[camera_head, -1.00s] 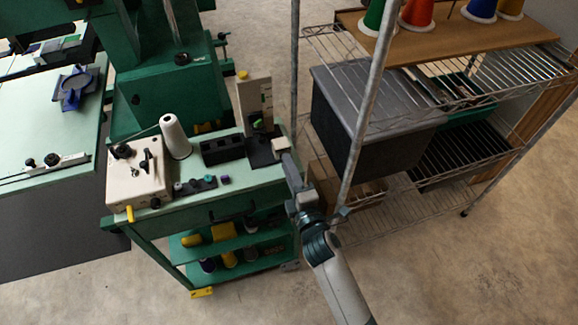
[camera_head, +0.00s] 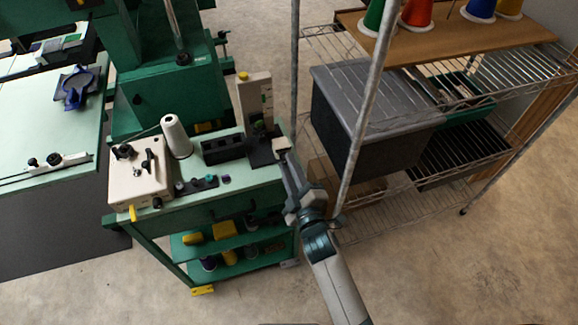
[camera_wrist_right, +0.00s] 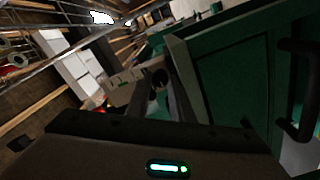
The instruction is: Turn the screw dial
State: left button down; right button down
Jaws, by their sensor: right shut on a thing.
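A small stand with an upright beige panel (camera_head: 252,98), green marks and a yellow top knob (camera_head: 243,75) stands on a black base (camera_head: 260,158) at the right end of the green cart's top. A pale block (camera_head: 281,143) sits at its right side. My right gripper (camera_head: 284,153) reaches up from below and meets this block. It is shut on a small part there, which I take for the screw dial. In the right wrist view a dark round end (camera_wrist_right: 160,78) shows between the fingers. The dial itself is mostly hidden. My left gripper is not in view.
The cart top (camera_head: 245,176) also holds a beige control box (camera_head: 138,185), a white thread cone (camera_head: 176,137), a black block (camera_head: 222,149) and small knobs. A wire shelf (camera_head: 385,215) with a grey bin (camera_head: 365,120) stands close right of my arm; its post (camera_head: 361,110) is near.

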jog(key=shift+f, duration=0.1)
jog(key=c, duration=1.6)
grip_release()
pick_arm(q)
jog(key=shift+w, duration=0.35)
pick_arm(e)
jog(key=shift+o, duration=0.2)
jog(key=shift+s, duration=0.1)
